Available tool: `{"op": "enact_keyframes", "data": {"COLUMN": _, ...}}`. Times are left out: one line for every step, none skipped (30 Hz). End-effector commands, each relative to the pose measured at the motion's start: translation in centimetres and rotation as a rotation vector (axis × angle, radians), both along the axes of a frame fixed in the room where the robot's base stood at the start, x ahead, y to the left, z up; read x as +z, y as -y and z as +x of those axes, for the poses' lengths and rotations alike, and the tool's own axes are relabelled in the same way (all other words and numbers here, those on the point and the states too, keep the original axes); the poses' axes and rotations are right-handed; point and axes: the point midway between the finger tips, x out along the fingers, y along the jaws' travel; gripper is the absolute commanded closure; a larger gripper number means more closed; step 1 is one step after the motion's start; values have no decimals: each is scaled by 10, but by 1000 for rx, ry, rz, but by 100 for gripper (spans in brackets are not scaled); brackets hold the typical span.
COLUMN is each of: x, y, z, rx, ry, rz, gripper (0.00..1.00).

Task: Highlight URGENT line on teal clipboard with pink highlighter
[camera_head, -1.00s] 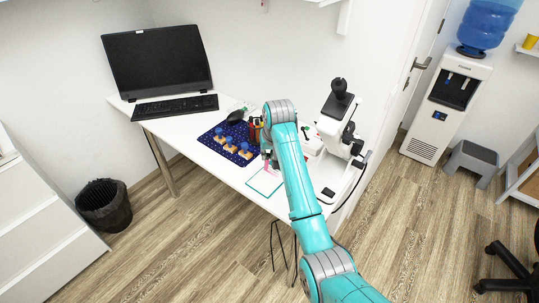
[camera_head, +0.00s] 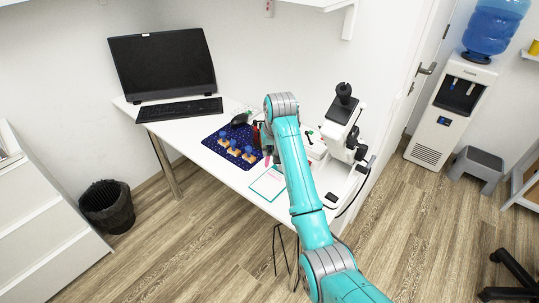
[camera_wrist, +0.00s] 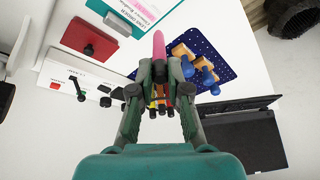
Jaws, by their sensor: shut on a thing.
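My gripper (camera_wrist: 160,72) is shut on the pink highlighter (camera_wrist: 158,46), which sticks out beyond the fingertips. In the head view, the gripper (camera_head: 267,151) is over the front of the desk, and the highlighter (camera_head: 267,160) shows small below it, near the clipboard's back edge. The teal clipboard (camera_head: 252,188) lies flat on the desk with white paper on it. In the wrist view the clipboard (camera_wrist: 107,18) is cut off by the top edge, with lettering and a pink band on its paper. The highlighter looks apart from the paper.
A dark blue mat (camera_head: 213,142) holds several blue-handled wooden stamps (camera_head: 233,150). A red block (camera_wrist: 90,38) and a white panel (camera_wrist: 62,80) with dark knobs are beside the clipboard. A white microscope (camera_head: 343,135) stands right. A monitor (camera_head: 163,65) and keyboard (camera_head: 180,110) are at the back left.

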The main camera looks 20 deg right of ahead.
Motion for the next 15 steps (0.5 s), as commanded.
{"op": "enact_keyframes", "data": {"x": 5, "y": 0, "z": 0, "rx": 0, "ry": 1, "rz": 0, "gripper": 100}}
{"op": "enact_keyframes", "data": {"x": 8, "y": 0, "z": 0, "rx": 0, "ry": 1, "rz": 0, "gripper": 100}}
{"op": "enact_keyframes", "data": {"x": 11, "y": 0, "z": 0, "rx": 0, "ry": 1, "rz": 0, "gripper": 100}}
{"op": "enact_keyframes", "data": {"x": 13, "y": 0, "z": 0, "rx": 0, "ry": 1, "rz": 0, "gripper": 100}}
{"op": "enact_keyframes", "data": {"x": 16, "y": 0, "z": 0, "rx": 0, "ry": 1, "rz": 0, "gripper": 100}}
{"op": "enact_keyframes", "data": {"x": 19, "y": 0, "z": 0, "rx": 0, "ry": 1, "rz": 0, "gripper": 100}}
{"op": "enact_keyframes", "data": {"x": 22, "y": 0, "z": 0, "rx": 0, "ry": 0, "rz": 0, "gripper": 100}}
{"op": "enact_keyframes", "data": {"x": 24, "y": 0, "z": 0, "rx": 0, "ry": 0, "rz": 0, "gripper": 100}}
{"op": "enact_keyframes", "data": {"x": 28, "y": 0, "z": 0, "rx": 0, "ry": 1, "rz": 0, "gripper": 100}}
{"op": "enact_keyframes", "data": {"x": 31, "y": 0, "z": 0, "rx": 0, "ry": 1, "rz": 0, "gripper": 100}}
{"op": "enact_keyframes", "data": {"x": 33, "y": 0, "z": 0, "rx": 0, "ry": 2, "rz": 0, "gripper": 100}}
{"op": "enact_keyframes", "data": {"x": 36, "y": 0, "z": 0, "rx": 0, "ry": 1, "rz": 0, "gripper": 100}}
{"op": "enact_keyframes", "data": {"x": 37, "y": 0, "z": 0, "rx": 0, "ry": 1, "rz": 0, "gripper": 100}}
{"op": "enact_keyframes", "data": {"x": 38, "y": 0, "z": 0, "rx": 0, "ry": 0, "rz": 0, "gripper": 100}}
{"op": "enact_keyframes", "data": {"x": 40, "y": 0, "z": 0, "rx": 0, "ry": 0, "rz": 0, "gripper": 100}}
